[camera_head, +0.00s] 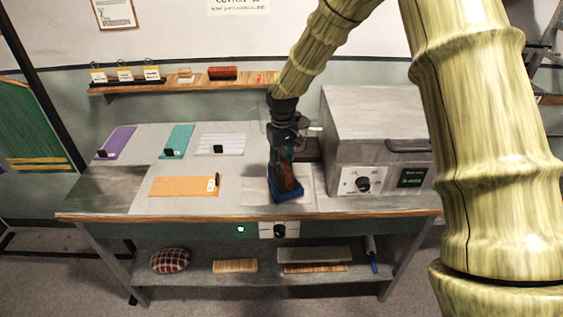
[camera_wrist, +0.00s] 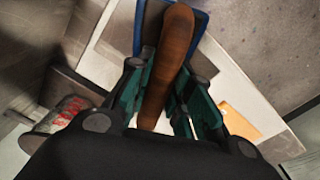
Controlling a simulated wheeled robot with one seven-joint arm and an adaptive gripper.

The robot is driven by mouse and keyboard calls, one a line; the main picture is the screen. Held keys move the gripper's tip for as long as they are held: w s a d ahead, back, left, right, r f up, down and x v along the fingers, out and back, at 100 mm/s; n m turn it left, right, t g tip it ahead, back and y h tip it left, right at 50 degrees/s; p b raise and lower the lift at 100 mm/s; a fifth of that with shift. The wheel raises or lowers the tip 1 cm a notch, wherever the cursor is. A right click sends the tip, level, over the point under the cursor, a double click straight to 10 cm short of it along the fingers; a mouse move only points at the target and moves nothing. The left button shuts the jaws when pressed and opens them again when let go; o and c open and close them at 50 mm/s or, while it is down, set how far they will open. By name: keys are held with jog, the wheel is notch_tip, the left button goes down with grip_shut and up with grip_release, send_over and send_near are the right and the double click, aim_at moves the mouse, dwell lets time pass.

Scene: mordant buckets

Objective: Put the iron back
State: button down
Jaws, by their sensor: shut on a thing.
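The iron has a brown wooden handle (camera_wrist: 168,62) and a blue base (camera_head: 286,197). In the head view it is at the front middle of the workbench, over a pale sheet (camera_head: 253,192). I cannot tell whether its base touches the sheet. My gripper (camera_head: 285,174) comes down from above and is shut on the handle. In the wrist view the dark green fingers of my gripper (camera_wrist: 166,88) lie on both sides of the handle. The fingers and arm hide part of the iron.
A grey box with a dial (camera_head: 362,182) stands right of the iron. Purple (camera_head: 118,140), teal (camera_head: 180,138), white (camera_head: 222,144) and orange (camera_head: 180,187) pieces lie left. A wooden shelf (camera_head: 195,83) runs behind. Below are a plaid cushion (camera_head: 170,260) and boards (camera_head: 314,254).

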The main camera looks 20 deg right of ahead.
aim_at(282, 178)
jog(key=shift+f+p, duration=0.9)
jog(key=shift+f, duration=0.65)
jog(key=shift+f, duration=0.15)
jog(key=c, duration=1.3)
grip_release()
jog(key=shift+r+b, duration=2.35)
jog(key=shift+r, duration=3.75)
